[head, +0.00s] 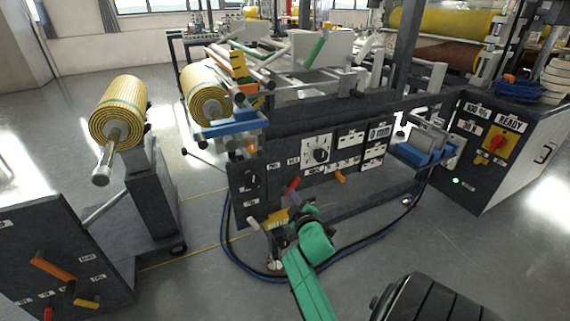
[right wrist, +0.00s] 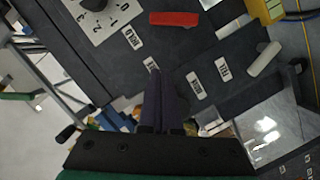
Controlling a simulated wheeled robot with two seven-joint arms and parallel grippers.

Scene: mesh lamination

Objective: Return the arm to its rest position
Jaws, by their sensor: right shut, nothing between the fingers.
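My right gripper (head: 293,199) comes up on its green arm from the lower middle, in front of the machine's dark control panel (head: 270,180). In the right wrist view, its dark purple fingers (right wrist: 165,92) lie together, with nothing between them. A red handle (right wrist: 174,18) on the panel lies beyond the fingertips, apart from them in that view; it also shows beside the gripper in the head view (head: 292,184). My left gripper is not in view.
A white lever (right wrist: 263,58) and a dial (head: 318,150) sit on the panel near the gripper. Blue cables (head: 235,262) loop on the floor below. A yellow mesh roll (head: 118,112) stands at left, and a READY cabinet (head: 500,155) at right.

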